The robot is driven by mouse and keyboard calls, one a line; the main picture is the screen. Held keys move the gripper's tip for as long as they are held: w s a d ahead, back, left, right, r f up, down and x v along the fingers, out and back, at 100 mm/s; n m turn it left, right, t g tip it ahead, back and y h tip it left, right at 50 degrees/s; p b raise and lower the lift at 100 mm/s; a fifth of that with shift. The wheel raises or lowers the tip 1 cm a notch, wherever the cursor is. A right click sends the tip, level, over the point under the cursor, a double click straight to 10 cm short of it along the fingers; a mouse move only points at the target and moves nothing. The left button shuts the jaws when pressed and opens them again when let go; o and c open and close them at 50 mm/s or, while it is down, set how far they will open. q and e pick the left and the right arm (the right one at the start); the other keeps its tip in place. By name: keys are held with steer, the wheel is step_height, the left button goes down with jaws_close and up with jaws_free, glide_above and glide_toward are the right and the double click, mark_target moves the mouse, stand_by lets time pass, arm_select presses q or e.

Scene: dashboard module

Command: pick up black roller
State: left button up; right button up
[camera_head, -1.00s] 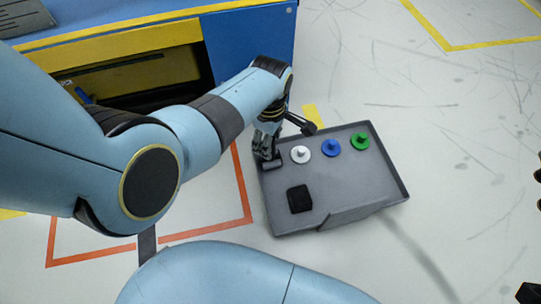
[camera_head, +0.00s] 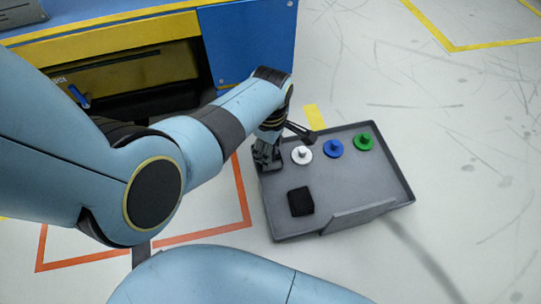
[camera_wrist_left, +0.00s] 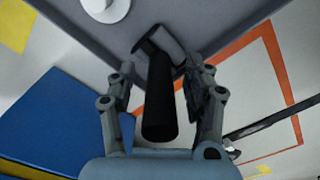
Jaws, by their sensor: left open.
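A black roller (camera_wrist_left: 160,105) shows in the left wrist view as a dark cylinder, its far end by a grey piece in a corner of the grey tray. My left gripper (camera_wrist_left: 158,75) is open, with one finger on each side of the roller. I cannot tell whether either finger touches it. In the head view my left gripper (camera_head: 266,155) is low at the tray's (camera_head: 350,185) upper left corner, where gripper and arm hide the roller.
White (camera_head: 302,155), blue (camera_head: 333,148) and green (camera_head: 363,142) knobbed discs stand along the tray's far side. A black block (camera_head: 301,201) lies in its near left part. A blue and yellow cabinet (camera_head: 245,45) stands behind my left arm.

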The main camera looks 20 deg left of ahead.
arm_select(q)
steer(key=shift+c, duration=0.4)
jaws_close()
steer(key=shift+r, duration=0.1)
